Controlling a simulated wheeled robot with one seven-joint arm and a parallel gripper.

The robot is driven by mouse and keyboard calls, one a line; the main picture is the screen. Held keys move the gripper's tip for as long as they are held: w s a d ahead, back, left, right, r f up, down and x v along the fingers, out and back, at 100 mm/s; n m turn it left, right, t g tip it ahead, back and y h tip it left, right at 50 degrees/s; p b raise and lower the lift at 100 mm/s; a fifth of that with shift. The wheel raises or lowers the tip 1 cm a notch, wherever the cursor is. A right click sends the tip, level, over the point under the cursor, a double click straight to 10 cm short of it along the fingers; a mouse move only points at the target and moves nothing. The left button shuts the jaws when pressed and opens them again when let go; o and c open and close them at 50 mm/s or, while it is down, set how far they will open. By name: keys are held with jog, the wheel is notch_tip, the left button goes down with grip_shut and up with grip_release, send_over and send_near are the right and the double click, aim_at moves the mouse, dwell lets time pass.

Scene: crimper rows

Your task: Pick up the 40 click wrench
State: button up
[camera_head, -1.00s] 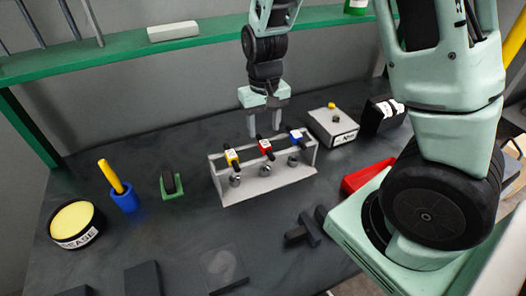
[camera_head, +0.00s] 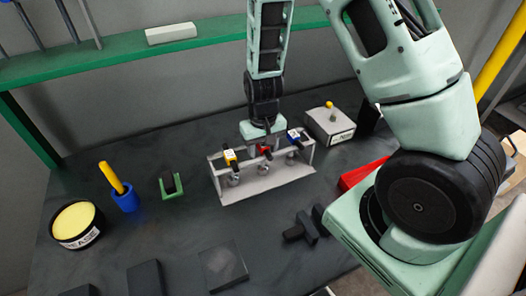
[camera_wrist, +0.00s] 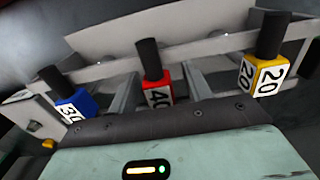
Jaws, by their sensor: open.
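The 40 click wrench is the red one (camera_head: 264,150), marked 40 in the wrist view (camera_wrist: 157,92). It stands in the middle of a grey rack (camera_head: 268,184), between the yellow 20 wrench (camera_head: 230,158) and the blue 30 wrench (camera_head: 294,136). In the wrist view the yellow one (camera_wrist: 268,78) is at right and the blue one (camera_wrist: 70,110) at left. My gripper (camera_head: 263,146) is open, pointing down right at the red wrench and partly covering it. Its fingertips are hard to make out, and I cannot tell whether they touch the wrench.
A grey box with a yellow knob (camera_head: 330,124) stands close behind the rack's right end. A red tray (camera_head: 362,172) lies to the right. A green holder (camera_head: 171,186), blue cup (camera_head: 126,199) and grease tin (camera_head: 76,224) stand left. Dark blocks lie in front.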

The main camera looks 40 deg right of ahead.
grip_shut()
jog(key=shift+r, duration=0.1)
